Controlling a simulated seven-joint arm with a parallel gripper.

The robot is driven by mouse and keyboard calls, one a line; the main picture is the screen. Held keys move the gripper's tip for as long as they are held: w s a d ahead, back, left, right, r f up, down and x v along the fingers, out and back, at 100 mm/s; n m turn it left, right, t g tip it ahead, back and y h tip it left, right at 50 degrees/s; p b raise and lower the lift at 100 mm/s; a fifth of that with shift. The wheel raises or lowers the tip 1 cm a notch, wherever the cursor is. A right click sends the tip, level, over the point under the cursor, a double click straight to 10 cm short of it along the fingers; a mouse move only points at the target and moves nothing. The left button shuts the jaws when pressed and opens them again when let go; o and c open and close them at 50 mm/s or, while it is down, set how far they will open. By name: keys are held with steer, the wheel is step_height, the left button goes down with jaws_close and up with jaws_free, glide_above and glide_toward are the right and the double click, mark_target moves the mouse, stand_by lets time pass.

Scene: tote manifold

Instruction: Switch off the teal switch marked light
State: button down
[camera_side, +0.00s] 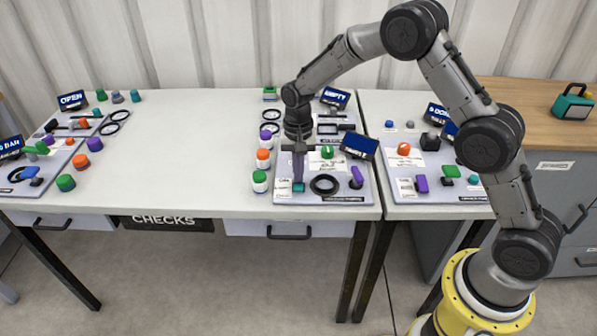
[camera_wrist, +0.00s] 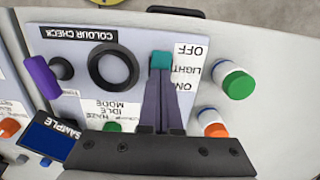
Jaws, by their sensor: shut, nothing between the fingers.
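The teal switch (camera_wrist: 161,60) sits on a pale panel (camera_wrist: 75,60) in the wrist view. Beside it is a white label (camera_wrist: 188,70) reading OFF, LIGHT and ON, upside down in that view. The visible teal part is beside the word OFF. My gripper (camera_wrist: 161,76) is shut and empty, with its fingertips at the switch and covering its lower part. I cannot tell contact or which way the switch is tipped. In the side view, my gripper (camera_side: 298,181) points down at the teal switch (camera_side: 298,188), at the panel's front left.
A black ring (camera_wrist: 113,67) and a purple lever (camera_wrist: 42,76) share the panel. White bottles with green (camera_wrist: 238,85) and orange (camera_wrist: 216,130) caps stand close beside it. A small display (camera_side: 359,145) stands at the panel's back right. The table's middle left (camera_side: 180,150) is clear.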

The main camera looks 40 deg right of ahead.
steer(key=shift+r, duration=0.1)
step_height(320, 180, up, 14)
steer(key=shift+w+d, duration=0.25)
stand_by(0.5)
steer(key=shift+s+a, duration=0.45)
steer(key=shift+a, duration=0.05)
